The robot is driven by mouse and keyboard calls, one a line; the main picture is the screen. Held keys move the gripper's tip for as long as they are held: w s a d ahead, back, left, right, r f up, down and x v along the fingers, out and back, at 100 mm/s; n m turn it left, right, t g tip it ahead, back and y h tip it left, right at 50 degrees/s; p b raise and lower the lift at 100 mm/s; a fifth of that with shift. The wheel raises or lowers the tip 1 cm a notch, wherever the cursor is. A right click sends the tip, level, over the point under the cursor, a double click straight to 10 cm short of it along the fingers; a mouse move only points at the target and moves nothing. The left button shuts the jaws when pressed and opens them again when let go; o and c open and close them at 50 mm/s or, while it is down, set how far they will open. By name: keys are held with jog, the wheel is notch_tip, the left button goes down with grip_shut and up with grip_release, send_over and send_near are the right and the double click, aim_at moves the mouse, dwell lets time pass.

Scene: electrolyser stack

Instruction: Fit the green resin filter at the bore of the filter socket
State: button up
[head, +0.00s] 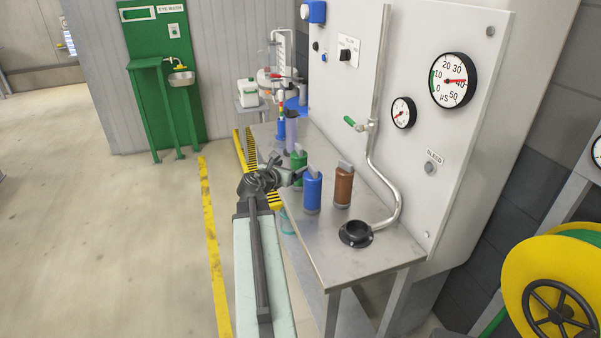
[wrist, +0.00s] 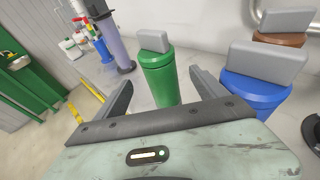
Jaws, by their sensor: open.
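The green resin filter (head: 299,163) is an upright green cylinder with a grey block handle, standing on the metal bench. In the wrist view the green filter (wrist: 159,80) stands between the two open fingers of my gripper (wrist: 162,92), just beyond them or between their tips; I cannot tell contact. In the head view my gripper (head: 290,177) is beside the green filter and partly hides it. The filter socket (head: 355,233) is a black round flange with an open bore near the bench's front end. A dark edge of it shows at the right of the wrist view.
A blue filter (head: 312,192) and a brown filter (head: 343,187) stand between the green filter and the socket. A bent pipe (head: 388,205) runs down the panel to the bench near the socket. A clear purple-tinted column (head: 291,132) stands behind the green filter.

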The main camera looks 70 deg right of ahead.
aim_at(299, 163)
jog(key=b+x, duration=0.2)
jog(key=x, duration=0.5)
jog(key=shift+w+d+f, duration=0.1)
jog(key=shift+d+f, duration=0.05)
jog(key=shift+c, duration=1)
grip_shut()
